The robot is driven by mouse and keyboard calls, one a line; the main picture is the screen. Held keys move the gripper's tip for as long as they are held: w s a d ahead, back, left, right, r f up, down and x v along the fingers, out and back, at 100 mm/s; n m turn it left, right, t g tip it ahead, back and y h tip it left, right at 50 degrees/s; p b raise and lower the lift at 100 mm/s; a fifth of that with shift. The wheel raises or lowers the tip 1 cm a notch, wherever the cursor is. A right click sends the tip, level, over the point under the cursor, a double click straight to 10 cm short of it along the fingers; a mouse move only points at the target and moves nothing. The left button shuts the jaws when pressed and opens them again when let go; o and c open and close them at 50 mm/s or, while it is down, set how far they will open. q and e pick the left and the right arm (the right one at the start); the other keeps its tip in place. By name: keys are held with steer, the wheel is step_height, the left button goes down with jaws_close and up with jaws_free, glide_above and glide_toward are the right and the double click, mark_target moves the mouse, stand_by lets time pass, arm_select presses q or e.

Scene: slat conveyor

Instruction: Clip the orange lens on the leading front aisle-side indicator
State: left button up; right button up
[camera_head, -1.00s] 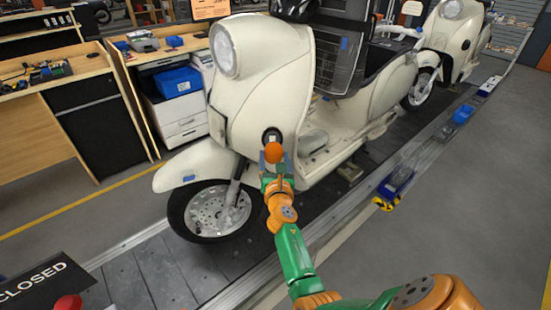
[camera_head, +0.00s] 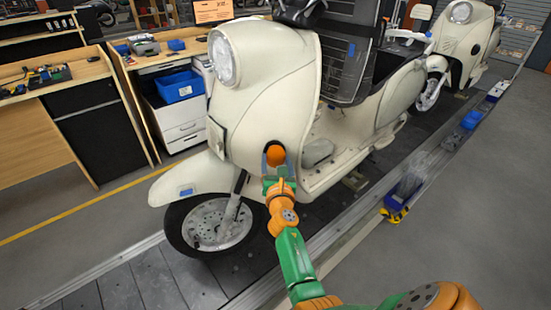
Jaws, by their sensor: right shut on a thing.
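The leading cream scooter (camera_head: 262,95) stands upright on the slat conveyor, its front wheel toward the lower left. My right gripper (camera_head: 275,168) is at the aisle-side front of its leg shield and is shut on the round orange lens (camera_head: 275,154). The lens lies over the dark indicator seat, of which only a thin dark edge shows around it. I cannot tell whether the lens is seated or just in front. My left gripper is not in view.
A second cream scooter (camera_head: 462,40) stands farther back on the conveyor (camera_head: 110,292). Workbenches and a blue bin (camera_head: 181,86) are at the left. Blue items (camera_head: 408,186) line the conveyor's aisle edge. The grey floor at the right is clear.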

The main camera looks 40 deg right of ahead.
steer(key=shift+w, duration=0.25)
steer(key=o, duration=1.4)
steer(key=shift+o, duration=0.2)
steer(key=shift+s+a, duration=0.1)
steer(key=shift+s, duration=0.05)
steer(key=p+v, duration=0.1)
steer(key=v, duration=0.6)
